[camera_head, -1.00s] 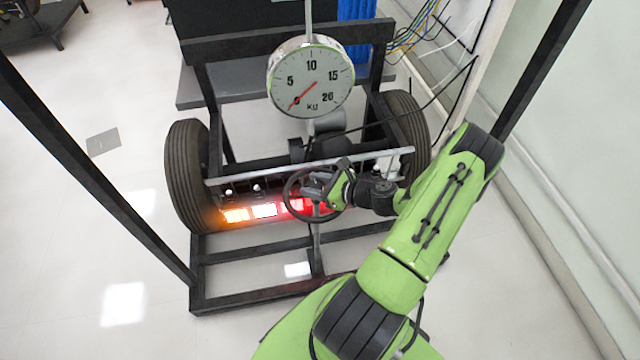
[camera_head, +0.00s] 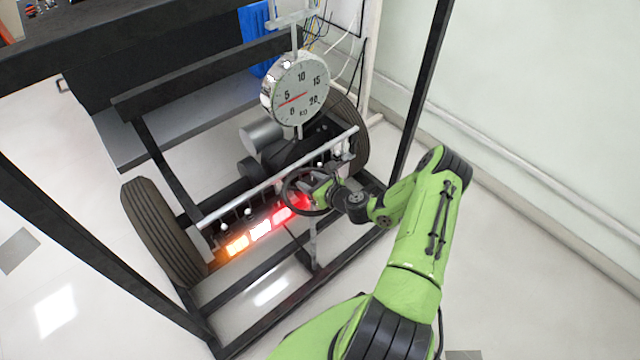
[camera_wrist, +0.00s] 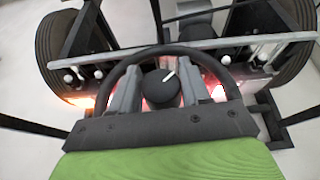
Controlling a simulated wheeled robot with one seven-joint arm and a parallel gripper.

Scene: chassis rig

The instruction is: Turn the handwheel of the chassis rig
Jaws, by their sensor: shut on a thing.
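The chassis rig is a black frame (camera_head: 262,328) with two tyres and a cross bar. Its handwheel (camera_head: 287,199) is a black ring in front of the bar, near the lamps. My gripper (camera_head: 322,188) is at the handwheel, its fingers inside the ring. In the wrist view the ring (camera_wrist: 165,50) arches around both grey fingers (camera_wrist: 167,90). A round black hub (camera_wrist: 160,88) with a white mark sits between the fingers. The gripper is shut on the handwheel; the exact contact is partly hidden. The lower ring is hidden behind the gripper body.
A round kg dial (camera_head: 300,90) hangs above the rig, its red needle between 0 and 5. Lit orange, white and red lamps (camera_head: 260,229) lie below the bar. A dark upright post (camera_head: 420,90) stands right of the rig, near the wall. Floor at left is clear.

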